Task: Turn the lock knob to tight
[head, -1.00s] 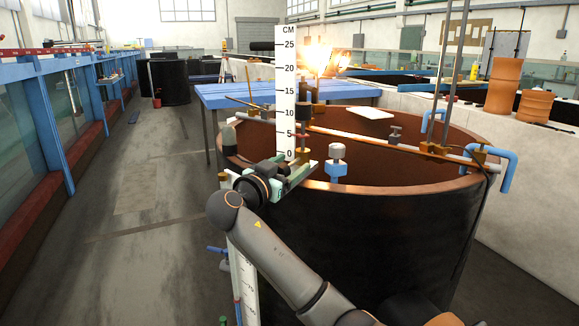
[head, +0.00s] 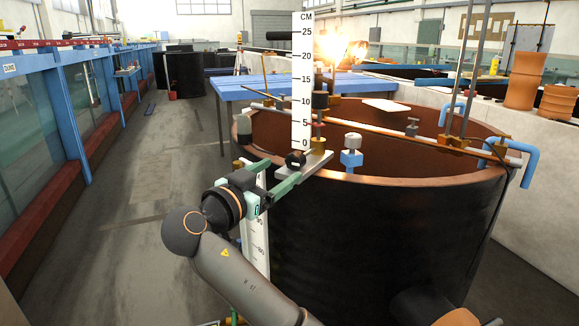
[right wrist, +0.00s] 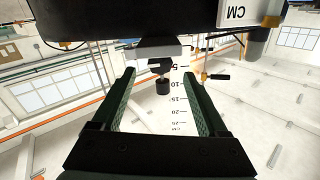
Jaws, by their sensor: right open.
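The lock knob (head: 295,159) is a small black knob at the foot of the upright white scale (head: 302,90), above the tank's near rim. In the right wrist view the black knob (right wrist: 162,87) hangs from a grey bracket and lies between my finger tips, with a gap on both sides. My right gripper (head: 283,171) is open, its green fingers pointing at the knob from the lower left. Its fingers (right wrist: 159,75) also show open in the right wrist view. No marking of tight shows. My left gripper is not in view.
The dark round tank (head: 380,235) with a copper rim stands close in front. A metal rail crosses the tank. A blue table (head: 240,90) stands behind.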

